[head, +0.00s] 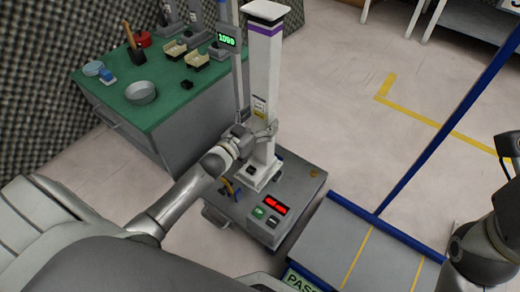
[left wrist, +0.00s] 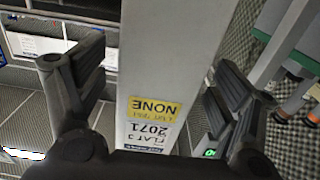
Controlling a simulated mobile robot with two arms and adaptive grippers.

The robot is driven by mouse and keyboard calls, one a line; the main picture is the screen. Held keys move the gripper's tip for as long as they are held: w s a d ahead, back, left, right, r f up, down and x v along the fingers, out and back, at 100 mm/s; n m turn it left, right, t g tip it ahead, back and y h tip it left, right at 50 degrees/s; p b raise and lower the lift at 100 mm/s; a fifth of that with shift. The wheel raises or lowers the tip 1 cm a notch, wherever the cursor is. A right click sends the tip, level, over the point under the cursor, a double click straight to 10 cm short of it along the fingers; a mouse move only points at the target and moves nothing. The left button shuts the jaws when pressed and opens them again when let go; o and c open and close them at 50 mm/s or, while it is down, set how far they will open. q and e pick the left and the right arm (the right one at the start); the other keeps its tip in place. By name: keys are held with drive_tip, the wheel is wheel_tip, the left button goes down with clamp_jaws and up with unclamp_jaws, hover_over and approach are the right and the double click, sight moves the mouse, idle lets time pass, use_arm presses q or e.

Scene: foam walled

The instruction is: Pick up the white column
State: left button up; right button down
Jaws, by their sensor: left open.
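The white column (head: 263,85) stands upright on a grey box-like base with a red display. It has a purple band and a dark-edged cap near its top, and a yellow and white label on its side. My left gripper (head: 263,132) is at the lower part of the column. In the left wrist view the column (left wrist: 165,45) passes between the two open fingers of the left gripper (left wrist: 160,88). Gaps show on both sides, so the fingers do not appear closed on it. My right arm shows at the right edge; its gripper is not seen.
The grey base (head: 300,185) has a green button. A green-topped bench (head: 165,105) with a round dish, trays and tools stands to the left. A thin pole with a green display stands close to the column. A blue-edged platform (head: 345,245) lies at right; open floor is beyond.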

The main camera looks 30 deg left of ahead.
use_arm(q)
drive_tip(key=shift+c, duration=0.2)
clamp_jaws()
drive_tip(key=shift+w+r, duration=0.1)
drive_tip(key=shift+r, duration=0.25)
